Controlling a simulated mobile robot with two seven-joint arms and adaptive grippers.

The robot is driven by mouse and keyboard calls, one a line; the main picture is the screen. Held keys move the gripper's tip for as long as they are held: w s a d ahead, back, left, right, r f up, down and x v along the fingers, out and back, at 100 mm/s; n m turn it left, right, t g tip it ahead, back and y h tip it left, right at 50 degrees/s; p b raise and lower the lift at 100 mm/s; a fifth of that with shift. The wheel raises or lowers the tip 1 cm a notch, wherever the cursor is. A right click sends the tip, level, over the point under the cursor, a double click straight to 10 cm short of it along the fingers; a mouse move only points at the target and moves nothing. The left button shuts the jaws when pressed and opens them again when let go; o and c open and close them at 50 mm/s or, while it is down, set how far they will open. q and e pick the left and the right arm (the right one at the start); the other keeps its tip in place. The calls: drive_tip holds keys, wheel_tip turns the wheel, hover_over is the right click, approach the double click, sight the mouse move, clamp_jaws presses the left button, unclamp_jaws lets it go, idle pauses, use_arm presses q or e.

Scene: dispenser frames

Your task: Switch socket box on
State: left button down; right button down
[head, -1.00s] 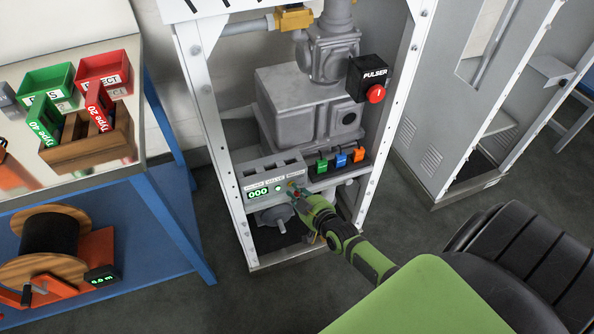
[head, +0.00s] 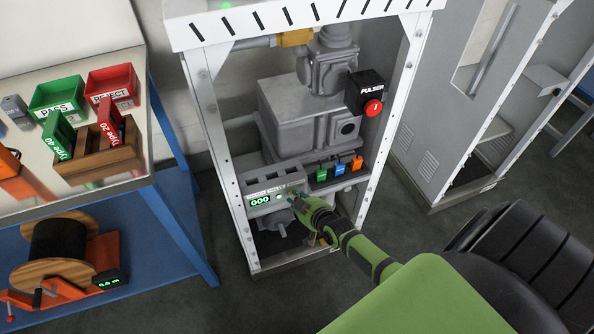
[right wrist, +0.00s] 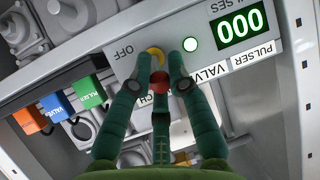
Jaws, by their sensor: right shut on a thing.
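The socket box (head: 275,189) is a grey box low in the white frame, with sockets on top, a green "000" display and a lit green lamp. In the right wrist view the box face (right wrist: 215,60) shows the word OFF beside a switch (right wrist: 156,55) with a yellow collar. A red tip lies between my fingers just below the collar. My right gripper (head: 290,197) is at the front of the box, shut on the switch; the fingers partly hide it. My left gripper is not in view.
Green, blue and orange plugs (head: 339,168) stand right of the box. A bench with green and red trays (head: 111,88) stands at left, a cable reel (head: 58,248) below. A grey cabinet (head: 425,130) is at right.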

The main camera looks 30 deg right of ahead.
drive_tip(key=c, duration=1.4)
unclamp_jaws()
drive_tip(key=shift+c, duration=0.2)
drive_tip(key=v, duration=1.2)
drive_tip(key=s+a+f+g+p, duration=0.1)
drive_tip(key=s+a+f+g, duration=0.15)
drive_tip(key=s+f, duration=0.5)
drive_tip(key=s+a+f+g, duration=0.2)
drive_tip(key=s+f+g, duration=0.15)
drive_tip(key=f, duration=0.75)
drive_tip(key=s+a+f+g, duration=0.1)
drive_tip(key=s+f, duration=0.2)
drive_tip(key=s, duration=0.3)
drive_tip(key=s+a+f+n+g, duration=0.1)
drive_tip(key=s+f+g, duration=0.1)
drive_tip(key=s+f, duration=0.2)
drive_tip(key=s+a+f+g+p, duration=0.1)
drive_tip(key=s+a+f+g, duration=0.1)
drive_tip(key=s, duration=0.8)
drive_tip(key=shift+s+f+n, duration=0.2)
drive_tip(key=shift+f+n, duration=0.1)
drive_tip(key=shift+f, duration=0.45)
